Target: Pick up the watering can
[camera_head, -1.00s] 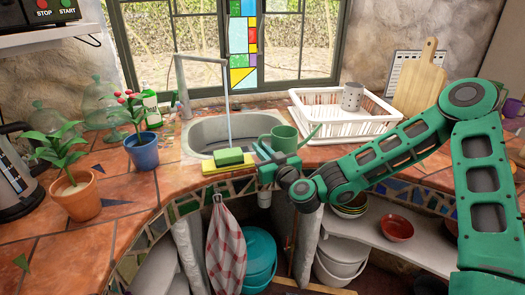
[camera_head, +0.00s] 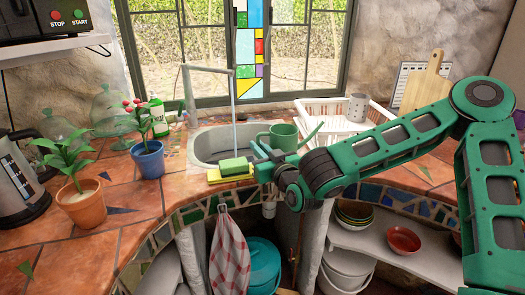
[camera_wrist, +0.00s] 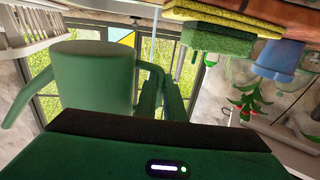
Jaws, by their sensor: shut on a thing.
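The green watering can (camera_head: 284,136) is upright at the front right of the sink, its spout pointing right. In the wrist view, which is upside down, its body (camera_wrist: 95,78) fills the left middle, with the handle (camera_wrist: 154,75) on the right. My gripper (camera_head: 263,153) is on the handle side, to the left of the can's body. In the wrist view its green fingers (camera_wrist: 168,98) are shut at the handle. The can's base is partly hidden by my arm in the head view, so I cannot tell how far it is above the counter.
The sink (camera_head: 206,146) lies behind, with a running tap (camera_head: 186,88). A green sponge (camera_head: 234,166) on yellow cloths (camera_head: 216,177) is just left of my gripper. A white dish rack (camera_head: 330,120) stands right of the can. Potted plants (camera_head: 82,206) (camera_head: 149,162) stand left.

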